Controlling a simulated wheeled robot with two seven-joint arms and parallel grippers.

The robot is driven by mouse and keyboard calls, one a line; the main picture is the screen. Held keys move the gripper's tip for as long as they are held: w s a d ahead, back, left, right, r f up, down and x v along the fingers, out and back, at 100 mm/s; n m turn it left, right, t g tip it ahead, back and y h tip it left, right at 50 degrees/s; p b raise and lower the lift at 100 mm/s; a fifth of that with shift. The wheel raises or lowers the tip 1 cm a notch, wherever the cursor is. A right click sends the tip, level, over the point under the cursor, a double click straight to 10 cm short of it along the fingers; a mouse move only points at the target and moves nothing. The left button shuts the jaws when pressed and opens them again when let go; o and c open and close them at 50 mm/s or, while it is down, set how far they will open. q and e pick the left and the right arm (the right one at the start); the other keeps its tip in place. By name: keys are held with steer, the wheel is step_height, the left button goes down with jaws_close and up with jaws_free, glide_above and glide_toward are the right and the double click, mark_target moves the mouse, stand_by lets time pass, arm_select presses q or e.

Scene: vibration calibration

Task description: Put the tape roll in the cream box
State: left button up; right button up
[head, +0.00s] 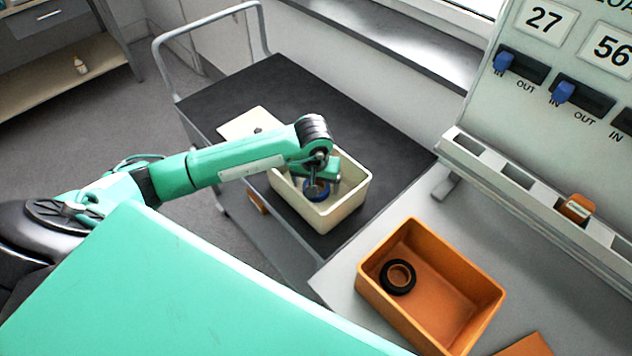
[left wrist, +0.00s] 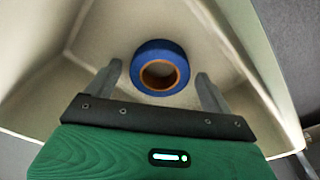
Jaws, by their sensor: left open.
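The cream box (head: 347,206) stands open on the dark cart top. A blue tape roll (head: 316,192) with a brown core is inside it. In the left wrist view the roll (left wrist: 160,50) appears to lie flat on the floor of the box (left wrist: 235,60). My left gripper (head: 320,182) is at the box, pointing down into it. Its two fingers (left wrist: 159,74) are spread, with the roll ahead of and between their tips. I see a gap between each fingertip and the roll. My right gripper is not in view.
An orange box (head: 432,292) with a black tape roll (head: 398,277) inside stands on the light bench at the right. A cream lid-like panel (head: 250,122) lies beside the cream box on the cart (head: 275,88). A switch board (head: 565,70) rises at the back right.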

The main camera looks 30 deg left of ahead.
arm_select(q)
step_height(320, 180, up, 3)
steer(key=shift+s+r+b, duration=0.1)
steer(key=shift+b, duration=0.3)
step_height(320, 180, up, 9)
steer(key=s+b, duration=0.1)
steer(key=shift+d, duration=0.2)
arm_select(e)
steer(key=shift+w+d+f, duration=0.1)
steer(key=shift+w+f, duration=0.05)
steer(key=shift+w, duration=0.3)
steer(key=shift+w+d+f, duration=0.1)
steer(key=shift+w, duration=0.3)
arm_select(q)
steer(key=shift+s, duration=0.1)
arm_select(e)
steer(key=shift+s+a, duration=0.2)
